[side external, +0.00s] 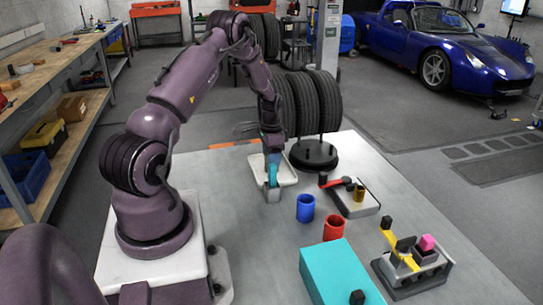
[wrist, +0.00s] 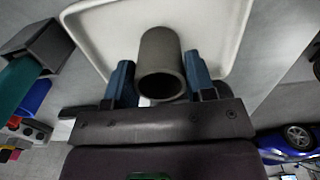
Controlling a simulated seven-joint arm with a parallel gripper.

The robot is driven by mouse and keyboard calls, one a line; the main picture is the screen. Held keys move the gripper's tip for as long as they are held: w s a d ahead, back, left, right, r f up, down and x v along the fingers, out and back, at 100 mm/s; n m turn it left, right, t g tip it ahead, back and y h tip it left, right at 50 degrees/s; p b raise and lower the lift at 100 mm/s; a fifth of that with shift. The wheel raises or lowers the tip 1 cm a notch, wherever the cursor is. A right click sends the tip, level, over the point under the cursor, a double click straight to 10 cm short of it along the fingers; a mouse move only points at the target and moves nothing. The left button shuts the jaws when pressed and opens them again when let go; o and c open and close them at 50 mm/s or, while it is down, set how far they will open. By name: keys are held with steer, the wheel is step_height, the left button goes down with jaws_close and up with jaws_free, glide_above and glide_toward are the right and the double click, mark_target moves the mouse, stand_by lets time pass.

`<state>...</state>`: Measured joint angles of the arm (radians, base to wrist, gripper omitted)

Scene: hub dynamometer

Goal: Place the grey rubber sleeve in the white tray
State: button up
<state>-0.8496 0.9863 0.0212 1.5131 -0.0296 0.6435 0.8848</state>
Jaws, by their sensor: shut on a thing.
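The grey rubber sleeve (wrist: 160,55) is a short dark tube in the wrist view, with its open end facing the camera. My gripper (wrist: 159,80) is shut on it, one blue finger on each side. The white tray (wrist: 225,22) spreads behind the sleeve in that view. In the side view, my gripper (side external: 272,180) points down at the front part of the white tray (side external: 240,159), which lies on the grey table.
A black wheel stand (side external: 314,153) is behind the tray. A blue cup (side external: 305,208), a red cup (side external: 334,227), a small plate with a red lever (side external: 352,204), a teal box (side external: 340,272) and a grey fixture (side external: 412,270) stand to the right. Table left of the cups is clear.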

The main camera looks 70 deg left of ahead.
steer(key=shift+f, duration=0.15)
steer(key=o, duration=0.9)
steer(key=shift+c, duration=0.2)
step_height(320, 180, up, 12)
steer(key=w+d+r+t+y, duration=0.1)
steer(key=w+d+r+t, duration=0.1)
steer(key=d+r, duration=1.45)
steer(key=s+d+r+t, duration=0.1)
steer(key=s+d, duration=0.5)
steer(key=d, duration=0.3)
steer(key=s+d+r+t+h, duration=0.1)
steer(key=s+d+r+t, duration=0.1)
steer(key=s+d, duration=0.4)
steer(key=d, duration=0.4)
steer(key=shift+s+t, duration=0.3)
steer(key=shift+s, duration=0.05)
